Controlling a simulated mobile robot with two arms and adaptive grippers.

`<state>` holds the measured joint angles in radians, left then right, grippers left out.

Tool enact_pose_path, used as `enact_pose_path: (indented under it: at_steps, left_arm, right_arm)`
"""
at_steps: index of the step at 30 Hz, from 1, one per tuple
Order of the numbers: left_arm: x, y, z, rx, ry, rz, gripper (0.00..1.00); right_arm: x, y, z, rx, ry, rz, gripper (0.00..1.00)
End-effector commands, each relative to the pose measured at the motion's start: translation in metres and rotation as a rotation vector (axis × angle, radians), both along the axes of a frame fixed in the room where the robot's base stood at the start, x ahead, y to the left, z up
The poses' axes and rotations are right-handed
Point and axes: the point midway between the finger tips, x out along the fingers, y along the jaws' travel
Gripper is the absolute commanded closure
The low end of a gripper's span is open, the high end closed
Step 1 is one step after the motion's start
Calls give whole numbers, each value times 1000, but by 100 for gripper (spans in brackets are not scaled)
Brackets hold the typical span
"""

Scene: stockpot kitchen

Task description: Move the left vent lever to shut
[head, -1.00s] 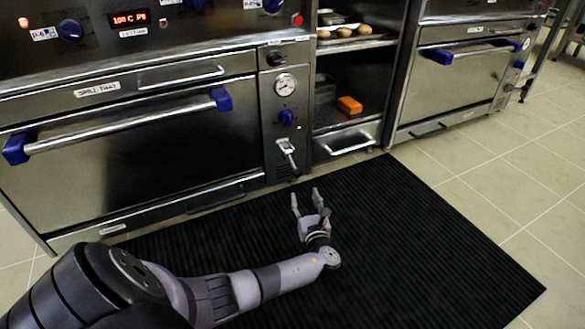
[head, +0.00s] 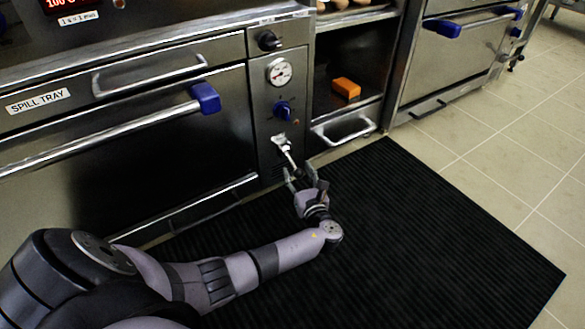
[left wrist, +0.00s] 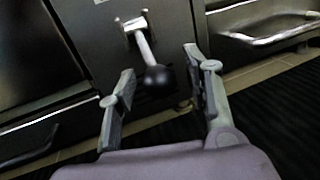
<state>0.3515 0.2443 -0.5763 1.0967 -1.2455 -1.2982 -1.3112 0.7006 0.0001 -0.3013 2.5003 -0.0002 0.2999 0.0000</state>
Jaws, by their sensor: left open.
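The left vent lever (head: 285,150) is a short metal rod on a pale mount, low on the narrow panel right of the left oven door. In the left wrist view the lever (left wrist: 147,48) points down and ends in a black ball knob (left wrist: 158,78). My left gripper (head: 304,176) is open just below the lever in the head view. In the left wrist view the open fingers (left wrist: 158,90) stand either side of the knob, with gaps on both sides. Whether the knob is fully between the fingertips in depth I cannot tell. My right gripper is not in view.
Above the lever are a blue knob (head: 283,110), a round gauge (head: 279,72) and a black knob (head: 269,41). A drawer handle (head: 345,131) sticks out to the right, below an orange block (head: 346,88). The black mat (head: 420,230) on the floor is clear.

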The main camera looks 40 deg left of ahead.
Motion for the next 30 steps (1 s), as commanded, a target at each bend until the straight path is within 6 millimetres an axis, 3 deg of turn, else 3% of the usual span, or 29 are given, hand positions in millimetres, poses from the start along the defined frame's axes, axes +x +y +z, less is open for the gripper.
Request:
enact_pose_path:
  at_steps: [9, 30]
  left_arm:
    - [0, -1, 0, 0, 0, 0, 55]
    - [0, -1, 0, 0, 0, 0, 100]
  right_arm:
    - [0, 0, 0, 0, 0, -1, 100]
    - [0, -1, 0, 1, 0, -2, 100]
